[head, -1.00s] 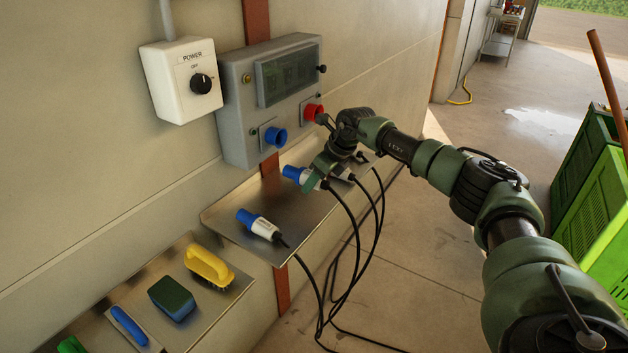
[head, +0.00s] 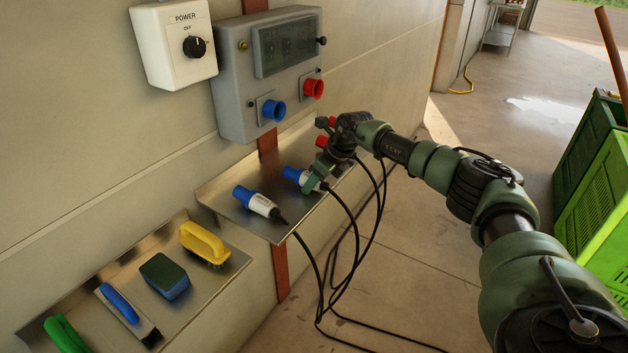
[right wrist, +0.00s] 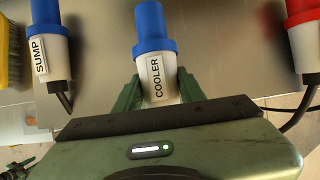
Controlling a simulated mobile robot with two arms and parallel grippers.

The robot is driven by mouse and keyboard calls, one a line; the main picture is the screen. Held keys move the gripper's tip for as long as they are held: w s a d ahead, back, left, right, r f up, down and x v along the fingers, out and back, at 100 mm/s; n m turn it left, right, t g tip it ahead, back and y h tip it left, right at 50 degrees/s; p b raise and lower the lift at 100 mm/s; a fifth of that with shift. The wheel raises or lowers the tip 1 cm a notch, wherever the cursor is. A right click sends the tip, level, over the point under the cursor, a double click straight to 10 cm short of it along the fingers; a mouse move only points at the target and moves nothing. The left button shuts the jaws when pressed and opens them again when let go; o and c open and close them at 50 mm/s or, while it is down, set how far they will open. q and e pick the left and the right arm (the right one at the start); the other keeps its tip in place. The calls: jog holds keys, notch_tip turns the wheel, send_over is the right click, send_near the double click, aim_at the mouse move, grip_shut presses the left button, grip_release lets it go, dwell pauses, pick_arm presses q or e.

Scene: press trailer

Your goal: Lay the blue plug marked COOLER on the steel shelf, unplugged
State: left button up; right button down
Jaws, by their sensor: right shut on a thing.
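The blue plug marked COOLER (head: 293,174) has a white body, and its label reads clearly in the right wrist view (right wrist: 155,45). My right gripper (head: 310,182) is shut on its white body, one finger on each side in the wrist view (right wrist: 158,80). The plug is over the steel shelf (head: 228,212), low and close to its surface; I cannot tell whether it touches. Its cable hangs off the front edge. The blue socket (head: 273,110) on the grey panel above is empty. My left gripper is not in view.
A similar plug marked SUMP (head: 256,202) lies to the left on the shelf. A red plug (right wrist: 304,35) is to the right, partly hidden by my wrist in the head view. The red socket (head: 313,88) is empty.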

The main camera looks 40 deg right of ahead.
jog(key=c, duration=0.8)
grip_release()
jog(key=shift+o, duration=0.2)
jog(key=b+v, duration=0.1)
jog(key=v, duration=0.6)
jog(key=shift+s+d+r, duration=0.1)
jog(key=shift+s+r, duration=0.05)
jog(key=shift+r, duration=0.2)
jog(key=shift+s, duration=0.1)
